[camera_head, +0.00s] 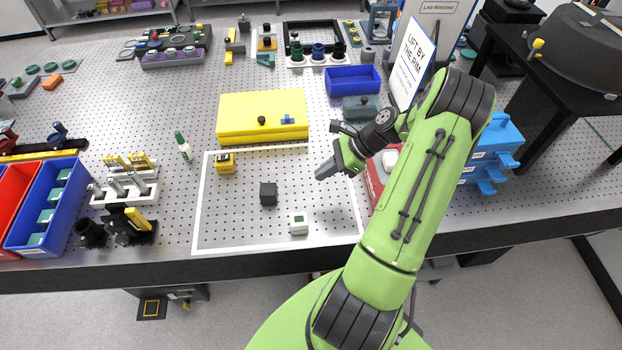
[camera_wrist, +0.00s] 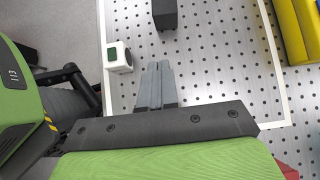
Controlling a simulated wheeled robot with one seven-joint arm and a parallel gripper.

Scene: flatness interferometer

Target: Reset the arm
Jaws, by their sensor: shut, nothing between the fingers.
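My green arm reaches over the perforated table from the front right. My gripper (camera_head: 326,170) is shut and empty, held above the right part of the white-outlined area. In the wrist view the two grey fingers (camera_wrist: 157,88) lie together with nothing between them. A dark grey block (camera_head: 268,193) stands inside the outline to the left of the gripper; it also shows at the top of the wrist view (camera_wrist: 164,14). A small white box with a dark green face (camera_head: 299,223) stands near the outline's front edge; it is left of the fingers in the wrist view (camera_wrist: 118,57).
A blue bin (camera_head: 352,79) and a sign (camera_head: 411,62) stand behind the gripper. Blue drawers (camera_head: 497,143) are right of my arm. The outline's middle has free room.

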